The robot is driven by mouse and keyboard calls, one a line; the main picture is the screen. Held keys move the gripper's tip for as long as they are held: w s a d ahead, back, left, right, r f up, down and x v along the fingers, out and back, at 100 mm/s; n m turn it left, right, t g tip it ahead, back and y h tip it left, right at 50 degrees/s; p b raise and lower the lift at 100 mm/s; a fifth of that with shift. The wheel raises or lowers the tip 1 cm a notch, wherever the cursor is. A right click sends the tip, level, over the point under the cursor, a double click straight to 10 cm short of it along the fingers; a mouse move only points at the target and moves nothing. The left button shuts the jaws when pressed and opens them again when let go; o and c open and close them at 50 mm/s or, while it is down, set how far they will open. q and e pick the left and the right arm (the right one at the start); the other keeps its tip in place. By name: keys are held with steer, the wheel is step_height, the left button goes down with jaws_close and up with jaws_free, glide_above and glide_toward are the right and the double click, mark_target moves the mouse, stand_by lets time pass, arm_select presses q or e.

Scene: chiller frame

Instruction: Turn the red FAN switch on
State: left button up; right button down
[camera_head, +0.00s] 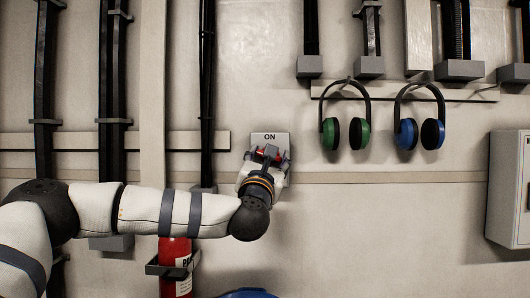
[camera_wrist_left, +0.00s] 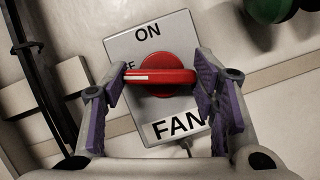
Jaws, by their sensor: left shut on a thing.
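The red FAN switch (camera_wrist_left: 160,76) is a round red knob with a bar handle on a grey plate (camera_wrist_left: 118,48) fixed to the wall. The plate reads ON at the top and FAN at the bottom. Another label at the left is mostly hidden by a finger and the handle. The handle lies crosswise, its white mark toward the left label. My left gripper (camera_wrist_left: 158,82) is shut on the handle, one purple-padded finger at each end. In the head view the gripper (camera_head: 267,156) covers most of the switch (camera_head: 259,154). My right gripper is not in view.
Green earmuffs (camera_head: 331,134) and blue earmuffs (camera_head: 407,133) hang to the right of the switch. A red extinguisher (camera_head: 174,252) hangs below my left arm. A grey box (camera_head: 505,188) is at the far right. The wall below the earmuffs is mostly clear.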

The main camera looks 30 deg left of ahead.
arm_select(q)
steer(key=m+h, duration=0.2)
steer(key=m, duration=0.3)
steer(key=m+g+h+p, duration=0.1)
steer(key=m+h, duration=0.1)
steer(key=m, duration=0.4)
steer(key=m+g+h, duration=0.1)
steer(key=m+h, duration=0.1)
steer(key=m, duration=0.3)
steer(key=shift+r+m, duration=0.3)
steer(key=shift+m, duration=0.1)
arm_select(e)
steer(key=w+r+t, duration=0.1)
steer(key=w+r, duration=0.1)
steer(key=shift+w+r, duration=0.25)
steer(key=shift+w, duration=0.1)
arm_select(q)
steer(key=o, duration=1.2)
steer(key=shift+c, duration=0.2)
steer(key=s+d, duration=0.1)
steer(key=s, duration=1.1)
steer(key=shift+d, duration=0.4)
